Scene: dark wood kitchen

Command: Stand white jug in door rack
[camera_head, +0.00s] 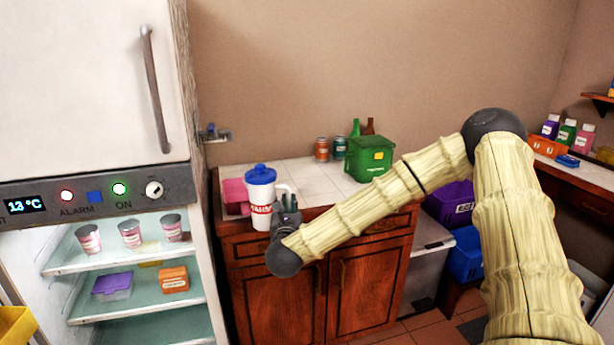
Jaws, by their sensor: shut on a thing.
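The white jug (261,195) has a blue lid, a red label band and a handle on its right side. It is upright at the front left of the tiled counter; I cannot tell whether it touches the counter. My gripper (288,205) is shut on the jug at its handle side, and the fingers partly hide the handle. A yellow bin-like part (14,326) shows at the lower left edge, cut off by the frame; it may be the door rack, but I cannot tell.
The open fridge (193,255) at left has shelves with several tubs and boxes. A pink box (235,194) is beside the jug. A green bin (369,160), cans and bottles stand farther back on the counter. Purple and blue crates are at right behind my arm.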

